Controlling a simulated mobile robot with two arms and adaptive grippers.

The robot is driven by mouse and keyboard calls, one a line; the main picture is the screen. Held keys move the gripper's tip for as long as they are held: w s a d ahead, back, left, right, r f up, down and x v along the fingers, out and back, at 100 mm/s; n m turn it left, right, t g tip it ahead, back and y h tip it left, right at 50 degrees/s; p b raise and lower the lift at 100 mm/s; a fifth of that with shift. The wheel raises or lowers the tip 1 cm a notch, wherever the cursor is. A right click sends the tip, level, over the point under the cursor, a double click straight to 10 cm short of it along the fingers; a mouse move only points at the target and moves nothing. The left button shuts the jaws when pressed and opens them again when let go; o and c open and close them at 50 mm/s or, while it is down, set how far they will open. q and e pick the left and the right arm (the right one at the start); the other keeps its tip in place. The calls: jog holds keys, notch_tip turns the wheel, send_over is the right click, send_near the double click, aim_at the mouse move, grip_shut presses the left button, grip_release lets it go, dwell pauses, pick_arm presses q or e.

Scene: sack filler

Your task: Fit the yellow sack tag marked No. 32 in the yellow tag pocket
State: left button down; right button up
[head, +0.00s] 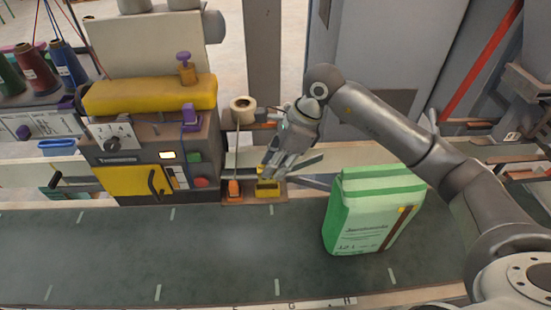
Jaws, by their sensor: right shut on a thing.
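My right gripper (268,174) reaches in from the right and points down over a small brown ledge beside the machine. It is shut on a small yellow piece, which looks like the yellow sack tag (261,170); the fingers hide most of it, and no number can be read. A yellow block, which looks like the yellow tag pocket (267,189), sits on the ledge right below the fingertips. I cannot tell whether the tag touches the pocket or is inside it. My left gripper is not in view.
An orange holder (234,189) stands just left of the pocket. The machine (158,150) with yellow panels and a purple knob is farther left. A green and white sack (372,212) stands upright on the dark belt (150,250) at right. The belt's left and middle are clear.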

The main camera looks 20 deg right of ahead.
jog(key=shift+f, duration=0.3)
jog(key=shift+f, duration=0.1)
jog(key=shift+f+b, duration=1.75)
jog(key=shift+b, duration=0.25)
jog(key=o, duration=0.8)
jog(key=shift+o, duration=0.2)
